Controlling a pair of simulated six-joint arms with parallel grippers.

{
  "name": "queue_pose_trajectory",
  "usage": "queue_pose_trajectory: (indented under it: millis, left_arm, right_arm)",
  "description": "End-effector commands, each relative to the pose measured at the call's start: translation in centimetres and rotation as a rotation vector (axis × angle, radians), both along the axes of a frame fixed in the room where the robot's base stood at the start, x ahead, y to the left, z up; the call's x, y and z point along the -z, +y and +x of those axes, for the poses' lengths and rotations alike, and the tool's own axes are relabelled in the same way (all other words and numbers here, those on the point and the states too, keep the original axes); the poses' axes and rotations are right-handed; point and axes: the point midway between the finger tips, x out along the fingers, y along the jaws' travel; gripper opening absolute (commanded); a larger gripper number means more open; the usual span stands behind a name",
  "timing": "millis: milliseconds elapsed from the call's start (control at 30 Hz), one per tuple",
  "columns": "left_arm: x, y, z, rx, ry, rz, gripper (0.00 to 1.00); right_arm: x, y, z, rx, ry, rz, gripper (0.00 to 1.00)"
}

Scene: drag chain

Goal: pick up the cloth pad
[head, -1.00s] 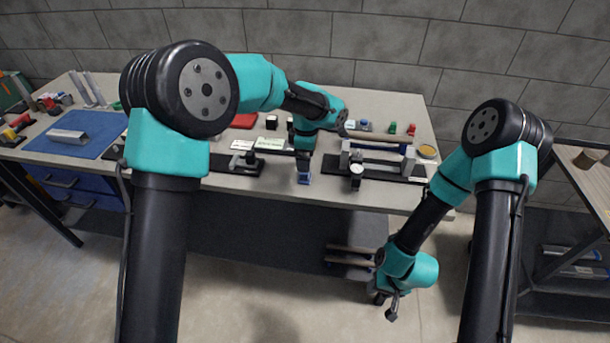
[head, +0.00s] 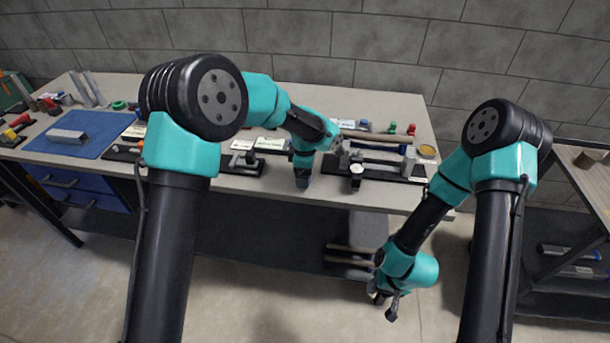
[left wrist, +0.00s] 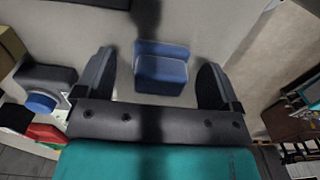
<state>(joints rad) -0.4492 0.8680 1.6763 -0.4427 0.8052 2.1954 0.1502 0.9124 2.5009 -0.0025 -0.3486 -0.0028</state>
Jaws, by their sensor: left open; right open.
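The cloth pad appears to be the small blue folded piece (left wrist: 162,72) near the table's front edge. In the left wrist view it lies between the two spread fingers of my left gripper (left wrist: 155,80), with gaps on both sides and no visible contact. In the head view my left gripper (head: 302,172) points down at the front edge of the bench and hides most of the pad. My right gripper (head: 386,303) hangs low in front of the bench, open and away from the pad.
The workbench (head: 240,185) carries a dial gauge (head: 357,171) just right of my left gripper and a black-based fixture (head: 242,163) to its left. A blue mat (head: 85,140) with a metal block lies at the far left. Shelves stand at the right.

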Motion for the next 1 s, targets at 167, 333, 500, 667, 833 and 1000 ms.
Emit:
queue_pose_trajectory:
  millis: [167,333,500,667,833,1000]
  left_arm:
    - [0.20,0.01,0.00,0.000,0.000,0.000,0.88]
    - [0.19,0.01,0.00,0.000,0.000,0.000,0.88]
    - [0.19,0.01,0.00,0.000,0.000,0.000,0.87]
    - [0.18,0.01,0.00,0.000,0.000,0.000,0.72]
    - [0.18,0.01,0.00,0.000,0.000,0.000,0.56]
    - [0.18,0.01,0.00,0.000,0.000,0.000,0.39]
  right_arm:
    - [0.00,0.00,0.00,0.000,0.000,0.000,0.43]
    - [0.00,0.00,0.00,0.000,0.000,0.000,0.43]
    - [0.00,0.00,0.00,0.000,0.000,0.000,0.43]
    - [0.00,0.00,0.00,0.000,0.000,0.000,0.43]
    - [0.00,0.00,0.00,0.000,0.000,0.000,0.43]
    - [0.00,0.00,0.00,0.000,0.000,0.000,0.43]
